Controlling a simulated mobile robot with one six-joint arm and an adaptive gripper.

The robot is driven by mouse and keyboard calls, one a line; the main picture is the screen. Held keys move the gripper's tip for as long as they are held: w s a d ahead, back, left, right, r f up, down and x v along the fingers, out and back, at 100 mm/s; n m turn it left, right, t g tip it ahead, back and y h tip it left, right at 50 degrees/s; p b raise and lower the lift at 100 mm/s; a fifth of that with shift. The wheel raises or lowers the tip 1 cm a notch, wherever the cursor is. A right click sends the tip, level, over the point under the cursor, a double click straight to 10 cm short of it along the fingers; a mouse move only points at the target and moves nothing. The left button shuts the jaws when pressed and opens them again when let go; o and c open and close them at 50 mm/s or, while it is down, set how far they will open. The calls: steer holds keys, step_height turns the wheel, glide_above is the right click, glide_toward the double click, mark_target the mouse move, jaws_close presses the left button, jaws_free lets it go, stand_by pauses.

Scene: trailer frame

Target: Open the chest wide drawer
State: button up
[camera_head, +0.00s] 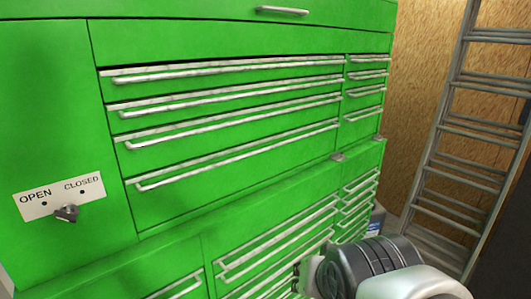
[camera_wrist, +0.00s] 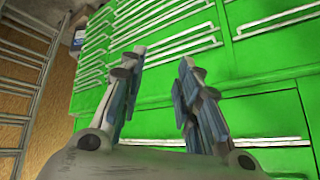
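The green tool chest (camera_head: 60,110) fills most of the head view. Its upper part has several wide drawers (camera_head: 235,135), stacked, with long silver bar handles; they look shut. The lower part also has wide drawers with silver handles (camera_head: 275,240), partly hidden by my arm. Which one the task means I cannot tell. My gripper (camera_head: 298,274) is low in the head view, in front of the lower drawers. In the wrist view my gripper (camera_wrist: 163,60) has its two fingers apart, with green drawer fronts (camera_wrist: 160,88) visible between them. It holds nothing, and I see no contact with a handle.
An OPEN/CLOSED plate with a knob (camera_head: 66,213) is on the chest's left panel. Narrow drawers (camera_head: 366,88) line its right side. A metal ladder (camera_head: 465,130) leans by a wood-board wall (camera_head: 420,60) at right. A lid handle (camera_head: 282,10) is at the top.

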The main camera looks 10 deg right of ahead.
steer(key=w+d+r+m+t, duration=0.2)
steer(key=w+m+t, duration=0.15)
steer(key=w, duration=0.65)
steer(key=w+d+r+m+t, duration=0.15)
steer(key=w+m, duration=0.25)
steer(key=w, duration=0.7)
steer(key=m+t+y+p, duration=0.2)
steer(key=m+t+y, duration=0.1)
steer(key=m+t, duration=0.4)
glide_toward(274, 147)
steer(key=shift+n, duration=0.25)
steer(key=w, duration=0.6)
steer(key=w+a+r+b, duration=0.1)
steer(key=w, duration=0.2)
steer(key=shift+r, duration=0.1)
steer(key=shift+c, duration=0.6)
jaws_close()
